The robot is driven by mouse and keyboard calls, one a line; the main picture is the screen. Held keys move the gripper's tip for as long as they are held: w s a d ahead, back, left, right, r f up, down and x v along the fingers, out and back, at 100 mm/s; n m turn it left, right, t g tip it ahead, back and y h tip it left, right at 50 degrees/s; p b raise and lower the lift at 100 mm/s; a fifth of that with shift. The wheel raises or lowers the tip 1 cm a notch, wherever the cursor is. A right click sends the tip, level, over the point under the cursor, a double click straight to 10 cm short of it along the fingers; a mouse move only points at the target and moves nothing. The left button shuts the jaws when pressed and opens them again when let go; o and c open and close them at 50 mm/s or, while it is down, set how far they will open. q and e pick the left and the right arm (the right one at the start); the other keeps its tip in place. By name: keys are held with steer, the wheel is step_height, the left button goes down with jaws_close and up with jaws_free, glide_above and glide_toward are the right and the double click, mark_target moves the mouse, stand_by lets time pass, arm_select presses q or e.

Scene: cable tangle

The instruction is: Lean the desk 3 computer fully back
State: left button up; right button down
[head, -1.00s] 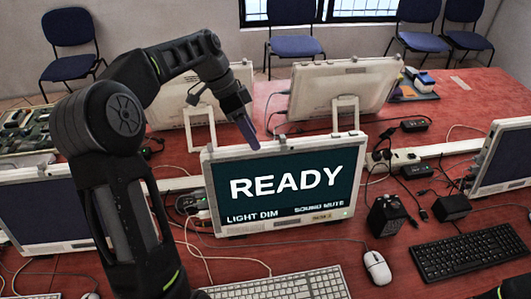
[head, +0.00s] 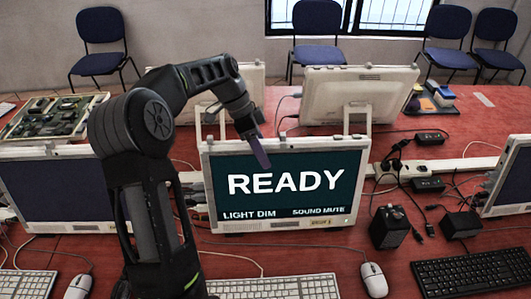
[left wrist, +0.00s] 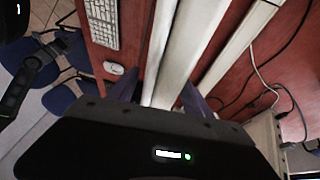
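The computer with a READY screen (head: 284,185) stands in the middle of the desk in the head view, its white frame close to upright. I see no label saying which desk this is. My left gripper (head: 259,153) comes down from above at its top edge, and one purple finger overlaps the upper part of the screen. In the left wrist view the fingers of the left gripper (left wrist: 160,95) are spread apart, with a long white edge (left wrist: 180,50) running between them. I cannot tell whether they touch it.
A second computer (head: 357,92) with its back to me stands behind. A dark screen (head: 55,192) is at left and another (head: 508,180) at right. A white keyboard (head: 275,288) and mouse (head: 374,280) lie in front. Cables and black adapters (head: 391,228) lie to the right.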

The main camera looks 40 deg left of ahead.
arm_select(q)
jaws_close()
stand_by(0.4)
stand_by(0.9)
